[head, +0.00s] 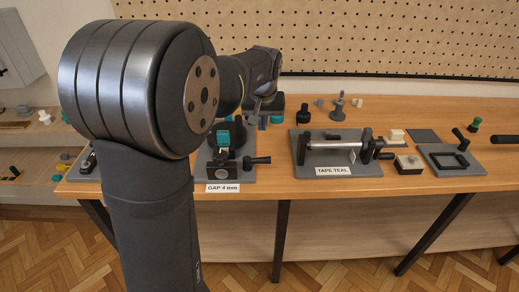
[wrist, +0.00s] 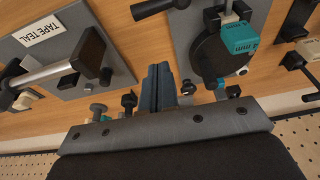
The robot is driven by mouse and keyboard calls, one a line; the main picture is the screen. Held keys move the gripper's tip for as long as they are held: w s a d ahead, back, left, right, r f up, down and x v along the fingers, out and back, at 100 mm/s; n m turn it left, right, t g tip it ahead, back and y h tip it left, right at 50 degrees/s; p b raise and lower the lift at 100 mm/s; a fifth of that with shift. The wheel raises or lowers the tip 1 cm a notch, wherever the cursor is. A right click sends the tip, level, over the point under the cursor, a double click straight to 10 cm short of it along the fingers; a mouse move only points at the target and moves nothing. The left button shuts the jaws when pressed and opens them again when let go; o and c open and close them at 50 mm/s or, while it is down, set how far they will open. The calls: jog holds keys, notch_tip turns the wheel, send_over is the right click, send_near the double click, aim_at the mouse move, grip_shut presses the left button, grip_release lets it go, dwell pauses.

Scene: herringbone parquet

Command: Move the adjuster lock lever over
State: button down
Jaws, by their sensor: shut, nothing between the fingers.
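The gap fixture stands on a grey plate (head: 190,170) labelled "GAP 4 mm". It has a dark round body (wrist: 215,60), a teal part (head: 223,138) that also shows in the wrist view (wrist: 238,38), and a dark block with a black-handled lever (head: 258,160). The handle (wrist: 155,8) also shows at the top of the wrist view. Which part is the adjuster lock lever I cannot tell for certain. My gripper (wrist: 158,70) is shut and empty, pointing down beside the round body, apart from it in the picture. In the head view my arm partly hides the fixture.
A plate with a roller, labelled "TAPE TEAL" (head: 332,170), stands to the right on the wooden bench (head: 290,188). Several small knobs and posts stand behind, near the pegboard (head: 330,35). A black frame (head: 448,160) lies further right. Bare bench lies between the two plates.

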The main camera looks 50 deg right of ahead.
aim_at(257, 162)
jog(key=shift+t+h, duration=0.3)
jog(key=x, duration=1.2)
jog(key=shift+s+d+f, duration=0.15)
jog(key=shift+s+f, duration=0.05)
jog(key=shift+f, duration=0.2)
jog(key=shift+s+a+r, duration=0.25)
jog(key=shift+s+a, duration=0.2)
jog(key=shift+s+a+r, duration=0.25)
jog(key=shift+s+a, duration=0.2)
jog(key=shift+s+a+r, duration=0.15)
jog(key=shift+s+a, duration=0.35)
